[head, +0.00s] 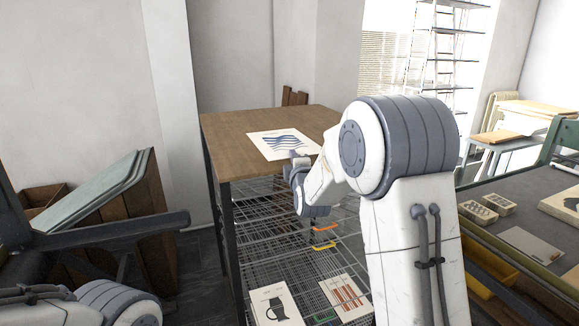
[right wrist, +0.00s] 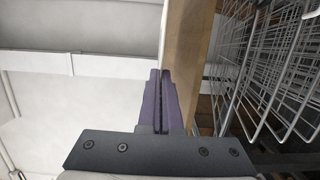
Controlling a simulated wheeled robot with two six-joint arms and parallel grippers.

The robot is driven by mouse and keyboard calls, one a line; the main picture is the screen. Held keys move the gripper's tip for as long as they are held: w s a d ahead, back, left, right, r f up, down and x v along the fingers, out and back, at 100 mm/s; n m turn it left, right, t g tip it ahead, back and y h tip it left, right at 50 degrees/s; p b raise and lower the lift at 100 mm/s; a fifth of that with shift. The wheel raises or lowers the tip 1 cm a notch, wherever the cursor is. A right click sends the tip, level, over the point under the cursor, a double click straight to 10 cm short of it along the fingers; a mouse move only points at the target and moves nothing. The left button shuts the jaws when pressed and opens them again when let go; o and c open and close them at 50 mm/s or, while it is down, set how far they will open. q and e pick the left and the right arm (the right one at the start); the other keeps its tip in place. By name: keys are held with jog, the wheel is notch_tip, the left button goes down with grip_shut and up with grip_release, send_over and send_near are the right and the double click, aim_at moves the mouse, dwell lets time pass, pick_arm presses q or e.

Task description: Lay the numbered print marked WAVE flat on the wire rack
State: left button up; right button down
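The print with blue wave bands (head: 275,138), which I take as the WAVE print, lies flat on the brown tabletop (head: 235,125). Its lettering is too small to read. My right gripper (head: 297,156) is at the print's near edge, by the front of the table. In the right wrist view its purple fingers (right wrist: 161,88) are together in line with the tabletop's upper face, seemingly with the sheet's edge pinched between them. The wire rack (head: 262,228) has several shelves under the tabletop; it also shows in the right wrist view (right wrist: 285,75). My left gripper is out of view.
A jug print (head: 276,306) and a red-striped print (head: 345,297) lie on a low rack shelf. Orange (head: 324,246) and green (head: 320,318) tabs mark the shelves. A dark bench (head: 485,225) stands at right, leaning boards (head: 95,195) at left. The upper shelves look clear where visible.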

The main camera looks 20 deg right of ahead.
jog(key=shift+w+a+f, duration=0.2)
jog(key=shift+a+f, duration=0.2)
jog(key=shift+a, duration=0.05)
notch_tip(320, 180, down, 4)
jog(key=shift+r+p, duration=0.1)
jog(key=shift+p, duration=0.75)
jog(key=shift+f, duration=0.2)
jog(key=c, duration=1.1)
grip_release()
jog(key=shift+r, duration=0.1)
